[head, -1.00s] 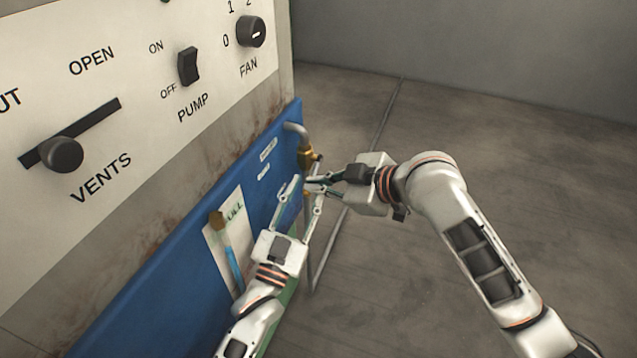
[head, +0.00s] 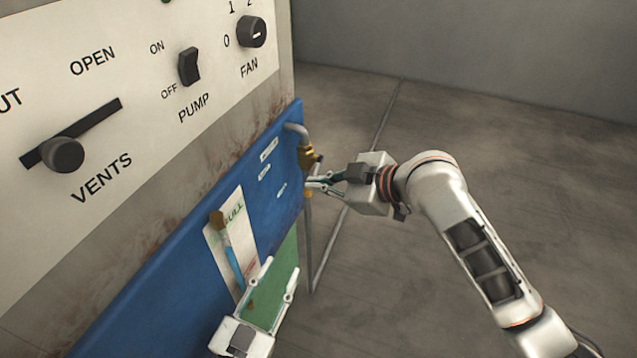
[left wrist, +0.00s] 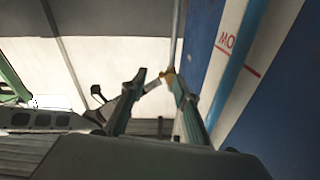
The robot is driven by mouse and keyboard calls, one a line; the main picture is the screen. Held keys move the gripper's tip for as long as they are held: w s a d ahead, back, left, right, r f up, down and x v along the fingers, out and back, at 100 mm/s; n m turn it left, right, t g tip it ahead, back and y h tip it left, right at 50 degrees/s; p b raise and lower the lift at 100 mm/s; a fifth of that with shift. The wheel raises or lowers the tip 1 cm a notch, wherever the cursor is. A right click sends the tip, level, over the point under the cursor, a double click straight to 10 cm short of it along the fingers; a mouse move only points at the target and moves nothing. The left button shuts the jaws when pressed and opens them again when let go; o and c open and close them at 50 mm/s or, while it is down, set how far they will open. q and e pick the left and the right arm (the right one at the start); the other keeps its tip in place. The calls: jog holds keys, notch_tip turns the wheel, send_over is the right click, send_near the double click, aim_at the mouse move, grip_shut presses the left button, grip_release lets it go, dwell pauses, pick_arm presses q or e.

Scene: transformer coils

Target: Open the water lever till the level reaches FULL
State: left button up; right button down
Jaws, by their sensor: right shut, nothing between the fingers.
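The brass valve with its water lever (head: 308,157) sits on the grey pipe at the right end of the blue panel (head: 135,292). My right gripper (head: 308,185) is shut and empty, just below the valve; I cannot tell whether it touches the lever. The level gauge (head: 229,250) is a tube with blue water in its lower part, below the green FULL mark (head: 234,212). My left gripper (head: 281,276) is open and empty, low beside the gauge. The left wrist view shows its fingers (left wrist: 160,90) and the blue gauge tube (left wrist: 238,65) close up.
Above the panel is a white control board with a VENTS slider (head: 64,154), a PUMP switch (head: 189,67) and a FAN knob (head: 252,32). A thin grey pipe (head: 325,255) stands under the valve. The floor to the right is clear.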

pick_arm(q)
jog(key=s+a+f+g+y, duration=0.1)
jog(key=s+a+f+g, duration=0.2)
jog(key=s, duration=0.6)
jog(key=s+a+f+g+y+p, duration=0.1)
jog(key=s+a+f+g, duration=0.3)
jog(key=s, duration=0.6)
jog(key=shift+a+f+n, duration=0.4)
jog(key=shift+a+f, duration=0.1)
pick_arm(e)
jog(key=shift+f+n, duration=0.15)
jog(key=shift+n, duration=0.15)
